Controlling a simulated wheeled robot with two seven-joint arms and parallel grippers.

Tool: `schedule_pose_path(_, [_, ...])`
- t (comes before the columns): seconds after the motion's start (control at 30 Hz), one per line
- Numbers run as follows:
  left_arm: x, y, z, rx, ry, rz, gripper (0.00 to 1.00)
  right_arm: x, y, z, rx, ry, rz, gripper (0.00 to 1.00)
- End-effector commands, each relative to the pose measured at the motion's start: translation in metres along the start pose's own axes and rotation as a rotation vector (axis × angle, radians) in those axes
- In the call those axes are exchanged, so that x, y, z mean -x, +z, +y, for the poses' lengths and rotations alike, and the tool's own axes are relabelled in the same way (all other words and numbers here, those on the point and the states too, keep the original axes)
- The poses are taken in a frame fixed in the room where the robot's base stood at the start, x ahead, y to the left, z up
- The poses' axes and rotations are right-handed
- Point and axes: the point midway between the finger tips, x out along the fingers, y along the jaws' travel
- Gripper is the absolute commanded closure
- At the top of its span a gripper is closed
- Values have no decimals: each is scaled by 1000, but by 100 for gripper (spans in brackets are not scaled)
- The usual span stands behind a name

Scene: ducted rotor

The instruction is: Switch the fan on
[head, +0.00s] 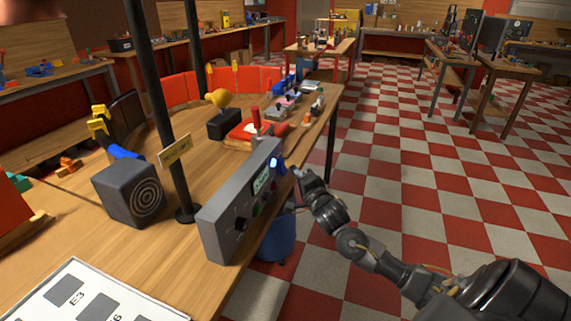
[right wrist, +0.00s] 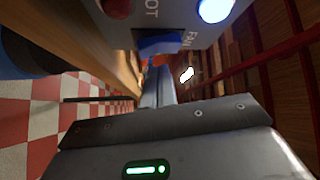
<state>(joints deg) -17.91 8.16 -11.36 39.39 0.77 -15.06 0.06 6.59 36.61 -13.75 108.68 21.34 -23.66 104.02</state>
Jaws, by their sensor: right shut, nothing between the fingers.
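A grey control box (head: 222,222) stands at the table's right edge, with a small display, knobs and a lit bluish-white lamp (head: 273,162). A blue switch (head: 282,166) is at its far end. The right wrist view shows the blue switch (right wrist: 160,43) beside the letters FAN, with the glowing lamp (right wrist: 215,10) close by. My right gripper (head: 297,173) is shut and empty, its tips right by the switch; I cannot tell whether they touch it. The fingers (right wrist: 155,85) point toward the switch in the wrist view. My left gripper is not in view. I cannot make out the fan clearly.
A black post (head: 172,130) with a yellow tag rises behind the box. A dark speaker-like cube (head: 130,193) stands left of it. A blue bin (head: 276,241) is below the table edge, near my right arm. The checkered floor (head: 400,180) to the right is open.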

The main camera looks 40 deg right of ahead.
Motion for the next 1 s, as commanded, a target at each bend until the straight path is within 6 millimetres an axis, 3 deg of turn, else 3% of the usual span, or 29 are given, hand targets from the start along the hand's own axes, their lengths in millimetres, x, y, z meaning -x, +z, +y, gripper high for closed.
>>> schedule_pose_path(0.27, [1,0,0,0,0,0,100,4,-4,3,0,0,1,100])
schedule_pose_path(0.7, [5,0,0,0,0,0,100,32,-24,23,1,1,1,100])
schedule_pose_path(1.0, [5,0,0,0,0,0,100,35,-26,25,0,-1,0,100])
